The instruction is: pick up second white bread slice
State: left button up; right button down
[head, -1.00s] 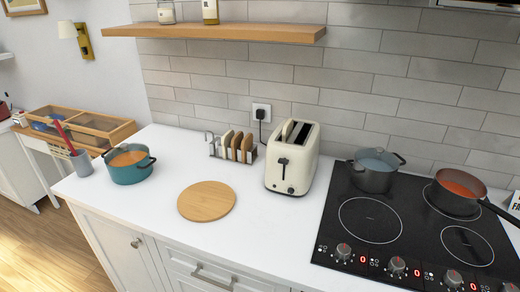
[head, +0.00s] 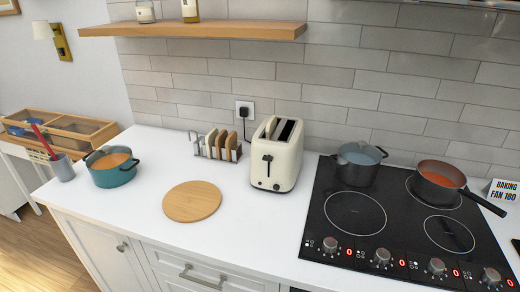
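Bread slices stand upright in a metal toast rack (head: 198,150) near the back wall. A pale white slice (head: 211,139) is towards the left of the rack, with another pale slice close beside it, and browner slices (head: 231,146) are on the right. The slices overlap, so their faces are partly hidden. A cream toaster (head: 281,160) stands just right of the rack. The top of a pale bread slice (head: 271,125) shows in its left slot; its right slot looks dark and empty. Neither of my grippers is in view.
A round wooden board (head: 192,201) lies in front of the rack. A teal pot (head: 113,172) and a grey utensil cup (head: 62,168) stand left. Right is a black cooktop (head: 355,214) with a grey pot (head: 358,168) and a copper pan (head: 438,183). A shelf (head: 190,31) hangs above.

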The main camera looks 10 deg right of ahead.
aim_at(210, 139)
jog(key=i+j+z, duration=0.15)
jog(key=j+z, duration=0.2)
jog(key=i+j+z, duration=0.15)
jog(key=j+z, duration=0.2)
jog(key=i+j+z, duration=0.1)
jog(key=j+z, duration=0.6)
